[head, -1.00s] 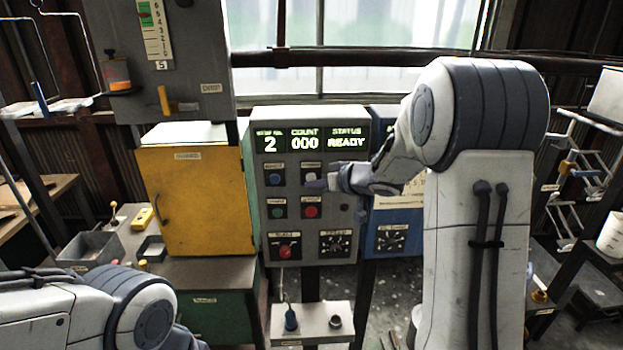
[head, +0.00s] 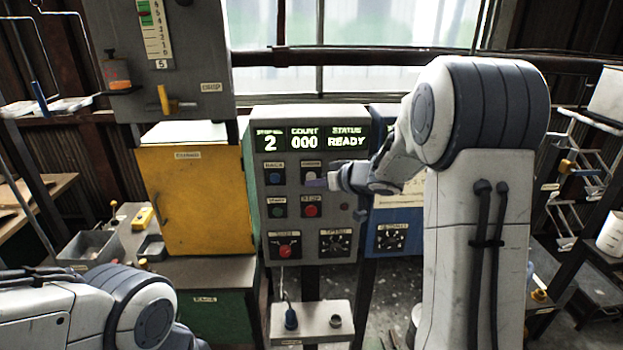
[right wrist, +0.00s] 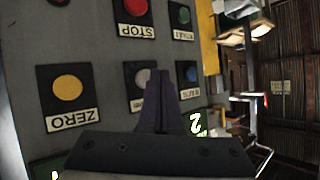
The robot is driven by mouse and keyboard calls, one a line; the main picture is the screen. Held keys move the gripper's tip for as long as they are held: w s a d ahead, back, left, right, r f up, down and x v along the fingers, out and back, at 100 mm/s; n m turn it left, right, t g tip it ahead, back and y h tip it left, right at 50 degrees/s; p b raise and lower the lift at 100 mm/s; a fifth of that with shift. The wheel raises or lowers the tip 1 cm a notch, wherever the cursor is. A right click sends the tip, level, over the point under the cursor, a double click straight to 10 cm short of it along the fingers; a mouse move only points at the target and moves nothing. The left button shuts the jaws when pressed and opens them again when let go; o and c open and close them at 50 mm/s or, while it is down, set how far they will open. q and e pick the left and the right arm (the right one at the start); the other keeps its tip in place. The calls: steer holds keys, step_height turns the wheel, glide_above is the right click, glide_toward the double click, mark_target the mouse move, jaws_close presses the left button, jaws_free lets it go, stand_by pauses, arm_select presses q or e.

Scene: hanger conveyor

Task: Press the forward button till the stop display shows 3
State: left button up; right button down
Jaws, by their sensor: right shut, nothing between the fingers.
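The control panel (head: 353,228) has a lit display (head: 270,142) with the stop number at 2, the count at 000 and the status READY. A pale button (head: 310,173) sits in the upper right of the button group; its label is too blurred to read surely. My right gripper (head: 312,184) is shut and empty, its fingertips at the panel just below that button. In the right wrist view the shut fingers (right wrist: 163,80) partly cover the pale button (right wrist: 142,77); contact cannot be told. My left arm shows at lower left, its gripper out of view.
A blue button (head: 275,178) is to the left, a green one (head: 277,211) and a red STOP button (head: 311,210) are below. A yellow ZERO button (right wrist: 67,87) shows in the right wrist view. A yellow cabinet (head: 195,200) stands left of the panel.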

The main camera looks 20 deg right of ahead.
stand_by(0.8)
steer(key=shift+w+d+p, duration=0.1)
steer(key=shift+w+p, duration=0.3)
steer(key=shift+p, duration=0.1)
